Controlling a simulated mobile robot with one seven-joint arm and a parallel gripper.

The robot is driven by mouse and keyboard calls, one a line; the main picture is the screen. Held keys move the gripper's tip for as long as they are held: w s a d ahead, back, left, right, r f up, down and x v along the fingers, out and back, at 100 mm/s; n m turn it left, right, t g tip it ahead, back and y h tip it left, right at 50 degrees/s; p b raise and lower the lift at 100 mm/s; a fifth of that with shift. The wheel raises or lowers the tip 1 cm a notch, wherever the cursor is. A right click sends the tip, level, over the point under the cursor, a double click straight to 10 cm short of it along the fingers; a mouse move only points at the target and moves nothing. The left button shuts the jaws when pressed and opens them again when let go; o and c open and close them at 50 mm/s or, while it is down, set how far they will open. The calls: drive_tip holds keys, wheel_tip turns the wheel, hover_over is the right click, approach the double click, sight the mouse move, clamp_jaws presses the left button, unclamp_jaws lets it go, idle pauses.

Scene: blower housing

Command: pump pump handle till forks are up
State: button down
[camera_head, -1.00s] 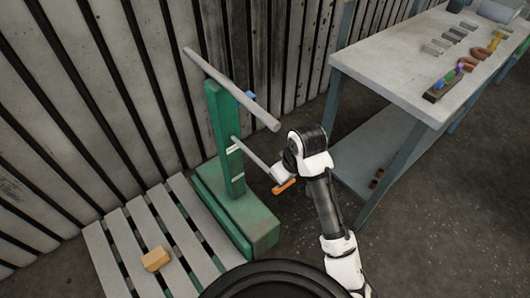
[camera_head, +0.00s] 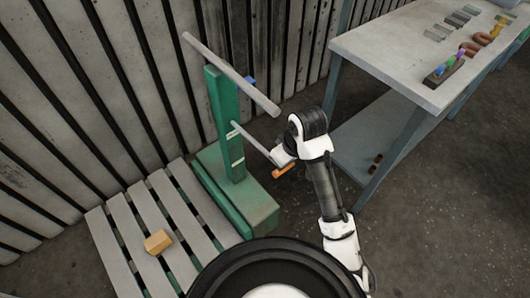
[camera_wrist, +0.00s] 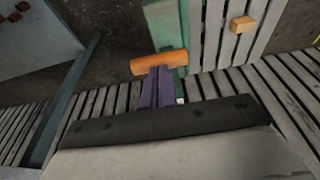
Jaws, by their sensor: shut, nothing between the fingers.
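A green pump unit (camera_head: 226,128) stands on the floor with a grey crossbar (camera_head: 232,73) on top of its post. A thin grey pump handle (camera_head: 252,143) slants down from the post to an orange grip (camera_head: 284,171). In the wrist view the orange grip (camera_wrist: 159,62) lies crosswise at the tips of my gripper (camera_wrist: 157,75). The purple fingers are shut with nothing between them. I cannot tell whether they touch the grip. In the head view my wrist hides most of the gripper. The forks are not distinctly visible; a slatted pallet (camera_head: 137,215) lies beside the green base.
A small tan block (camera_head: 158,242) lies on the pallet. A workbench (camera_head: 400,60) with small parts on top stands to the right of my arm. Open floor (camera_head: 430,220) lies at the lower right.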

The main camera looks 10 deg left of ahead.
wheel_tip(320, 180, down, 9)
drive_tip(key=b, duration=0.7)
wheel_tip(320, 180, up, 14)
drive_tip(key=p, duration=1.3)
drive_tip(key=shift+f, duration=0.1)
wheel_tip(320, 180, up, 5)
drive_tip(key=p, duration=0.3)
drive_tip(key=shift+s, duration=0.1)
